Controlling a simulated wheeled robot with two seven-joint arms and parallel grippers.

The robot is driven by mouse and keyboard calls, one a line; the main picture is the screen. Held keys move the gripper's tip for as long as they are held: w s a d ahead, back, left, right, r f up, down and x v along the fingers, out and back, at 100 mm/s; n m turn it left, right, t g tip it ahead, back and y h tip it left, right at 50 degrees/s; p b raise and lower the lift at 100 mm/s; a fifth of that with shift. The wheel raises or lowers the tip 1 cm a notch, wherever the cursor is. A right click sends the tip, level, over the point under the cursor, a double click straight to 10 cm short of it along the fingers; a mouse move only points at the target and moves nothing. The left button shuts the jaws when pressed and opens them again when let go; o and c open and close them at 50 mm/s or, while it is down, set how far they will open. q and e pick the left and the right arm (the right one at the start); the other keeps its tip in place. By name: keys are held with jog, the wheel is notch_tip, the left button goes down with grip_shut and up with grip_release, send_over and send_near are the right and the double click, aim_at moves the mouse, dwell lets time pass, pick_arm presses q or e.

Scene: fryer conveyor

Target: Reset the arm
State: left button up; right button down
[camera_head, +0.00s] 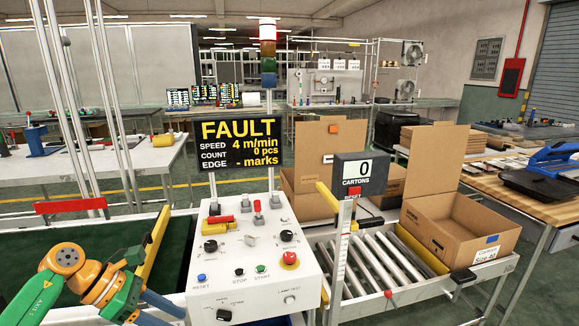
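My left arm, green and orange, comes in at the lower left over the dark green belt. Blue parts at its end (162,308) lie close to the left side of the white control box (250,262); part of that end is cut off by the bottom edge, and I cannot tell whether fingers are open or shut. My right arm and gripper are not in view. The box carries a blue reset button (201,278), a green start button (261,268), a red mushroom button (289,259), knobs and red-topped levers. The display (240,144) above reads FAULT, 4 m/min, 0 pcs.
A roller conveyor (375,262) runs right of the box, with an open carton (460,226) on its right. A counter (361,174) reading 0 cartons stands above the rollers. A yellow bar (152,248) rises beside my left arm. A signal tower (268,55) stands behind the display.

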pick_arm(q)
jog(key=w+d+f+n+t+h, duration=0.4)
jog(key=d+f+n+t, duration=0.45)
jog(key=n, duration=0.75)
jog(key=s+a+f+n+y, duration=0.2)
jog(key=f+n+y, duration=0.1)
jog(key=f+n, duration=0.3)
jog(key=s+a+f+n+t+y, duration=0.1)
jog(key=s+a+f+n+y, duration=0.15)
jog(key=f+n, duration=0.4)
jog(key=s+a+f+n+y, duration=0.1)
jog(key=s+f+n+y, duration=0.15)
jog(key=f+n, duration=0.35)
jog(key=s+f+n+g+y, duration=0.1)
jog(key=s+f+n+g, duration=0.2)
jog(key=s, duration=0.8)
jog(key=s+f+n+g+y+p, duration=0.1)
jog(key=s+f+n+g, duration=0.3)
jog(key=s+f, duration=0.4)
jog(key=s+f+n+g+y, duration=0.2)
jog(key=s+f+n, duration=0.3)
jog(key=s, duration=1)
jog(key=shift+s+d+f+g, duration=0.15)
jog(key=shift+d+f+g, duration=0.05)
jog(key=shift+g, duration=0.45)
